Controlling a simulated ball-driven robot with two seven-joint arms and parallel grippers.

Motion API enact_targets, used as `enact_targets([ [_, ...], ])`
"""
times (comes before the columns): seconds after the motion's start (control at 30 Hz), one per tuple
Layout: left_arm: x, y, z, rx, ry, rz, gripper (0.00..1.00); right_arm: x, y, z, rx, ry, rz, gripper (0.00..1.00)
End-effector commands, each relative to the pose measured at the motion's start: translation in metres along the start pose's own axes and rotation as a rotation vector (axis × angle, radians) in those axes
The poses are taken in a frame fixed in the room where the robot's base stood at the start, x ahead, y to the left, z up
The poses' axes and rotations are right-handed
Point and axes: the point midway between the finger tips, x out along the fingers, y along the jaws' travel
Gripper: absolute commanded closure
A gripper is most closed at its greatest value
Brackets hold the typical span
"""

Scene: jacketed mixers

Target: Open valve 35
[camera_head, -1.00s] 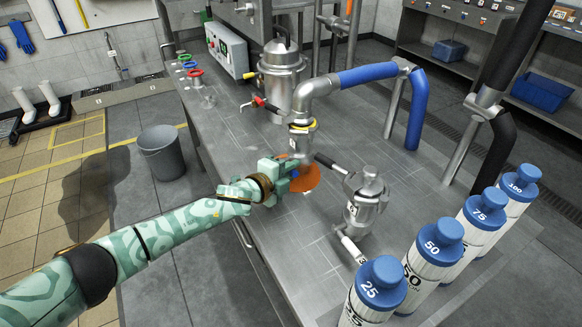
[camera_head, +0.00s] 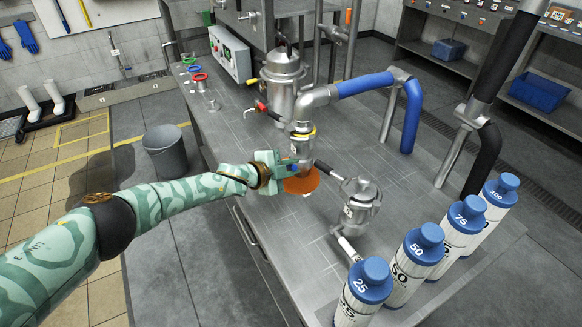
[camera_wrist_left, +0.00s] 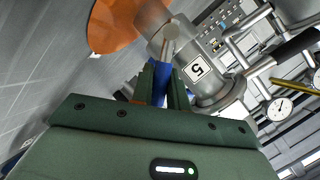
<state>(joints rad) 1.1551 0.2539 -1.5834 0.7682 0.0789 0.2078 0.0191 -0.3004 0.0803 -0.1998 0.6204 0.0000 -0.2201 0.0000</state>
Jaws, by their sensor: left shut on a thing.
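My left gripper (camera_head: 287,164) is beside the metal valve body (camera_head: 302,146) under the bent pipe's end, above the bench. In the left wrist view its jaws (camera_wrist_left: 160,78) are shut on a blue valve handle (camera_wrist_left: 158,88). A metal stem (camera_wrist_left: 171,36) runs from the handle's far end. The metal body beside it carries a white label (camera_wrist_left: 197,70) on which I read a 5; I cannot make out the full number. An orange disc (camera_head: 303,183) lies just below the gripper. My right gripper is out of view.
A lidded steel vessel (camera_head: 283,75) stands behind, with a red-handled valve (camera_head: 264,107) nearby. A smaller steel pot (camera_head: 361,200) is to the right. Blue-capped bottles (camera_head: 362,292) line the bench's front right. A blue-sleeved pipe (camera_head: 365,80) arches over the bench.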

Motion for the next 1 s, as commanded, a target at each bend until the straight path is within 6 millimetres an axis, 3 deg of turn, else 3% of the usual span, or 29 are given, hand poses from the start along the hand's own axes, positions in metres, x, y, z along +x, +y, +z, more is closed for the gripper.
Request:
enact_targets([
  [0.23,0.0,0.0,0.001,0.001,-0.002,0.0,1.0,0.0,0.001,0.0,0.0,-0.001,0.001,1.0],
  [0.27,0.0,0.0,0.001,0.001,-0.002,0.0,0.76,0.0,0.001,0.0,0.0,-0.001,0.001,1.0],
  [0.3,0.0,0.0,0.001,0.001,-0.002,0.0,0.65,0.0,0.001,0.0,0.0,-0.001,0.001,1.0],
  [0.33,0.0,0.0,0.001,0.001,-0.001,0.0,0.63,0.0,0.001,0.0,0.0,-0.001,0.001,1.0],
  [0.67,-0.005,-0.001,-0.001,0.001,0.0,0.0,0.63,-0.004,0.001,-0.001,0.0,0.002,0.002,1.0],
  [0.77,-0.019,-0.003,-0.001,0.001,-0.002,0.0,0.63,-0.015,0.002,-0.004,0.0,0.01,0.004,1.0],
  [1.0,-0.082,-0.006,-0.003,0.002,-0.001,-0.002,0.63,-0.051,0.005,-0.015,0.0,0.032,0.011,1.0],
])
